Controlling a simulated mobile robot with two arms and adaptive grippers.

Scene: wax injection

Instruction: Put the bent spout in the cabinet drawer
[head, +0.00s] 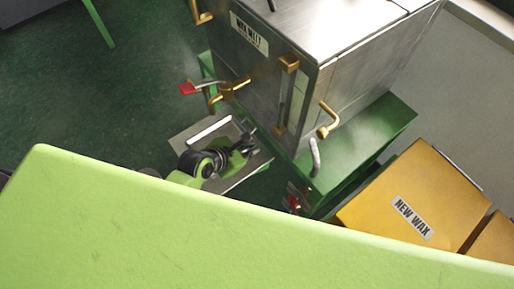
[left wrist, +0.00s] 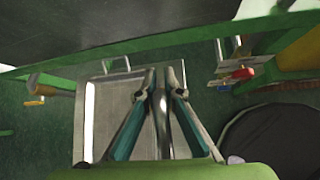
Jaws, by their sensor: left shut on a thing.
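My left gripper (head: 246,146) shows beside the front of the metal cabinet (head: 352,28). In the left wrist view its teal-sided fingers (left wrist: 160,88) are shut on a grey metal rod, which appears to be the bent spout (left wrist: 164,130). Its bend is not clear, as the fingers and wrist hide part of it. A shallow metal tray, seemingly the open drawer (left wrist: 87,122), lies beneath the gripper. It also shows in the head view (head: 190,134), partly covered by my arm. The held spout is over the drawer; the height gap cannot be judged. My right gripper is out of view.
Brass handles (head: 285,95) and a red-handled valve (head: 188,88) stick out from the cabinet. A second red-handled valve (head: 294,203) is lower right. Yellow "NEW WAX" boxes (head: 400,195) stand at right. A green stand (head: 385,120) supports the cabinet. Dark green floor is clear at left.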

